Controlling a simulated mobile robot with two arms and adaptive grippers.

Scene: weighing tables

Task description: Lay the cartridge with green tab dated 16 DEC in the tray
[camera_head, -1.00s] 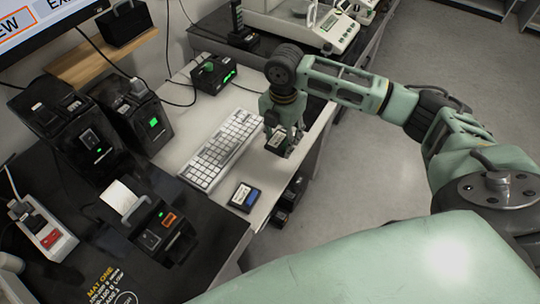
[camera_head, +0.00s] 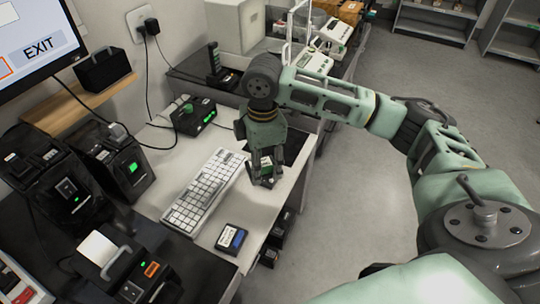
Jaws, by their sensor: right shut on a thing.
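My right gripper (camera_head: 262,176) is shut on a small dark cartridge (camera_head: 266,168) with a light label, above the right side of the white table. The fingers hide part of it, and its date and tab colour are too small to make out. Another dark cartridge (camera_head: 231,238) with a pale label and a blue tab lies near the table's front edge. A dark, flat, tray-like thing (camera_head: 293,146) shows partly behind the right gripper; I cannot tell for sure that it is the tray. My left gripper is not in view.
A white keyboard (camera_head: 203,192) lies left of the gripper. A black box with green lights (camera_head: 193,117) stands behind it. Black devices (camera_head: 118,165) and a printer (camera_head: 112,262) stand at the left. Dark items (camera_head: 276,240) sit below the table's right edge.

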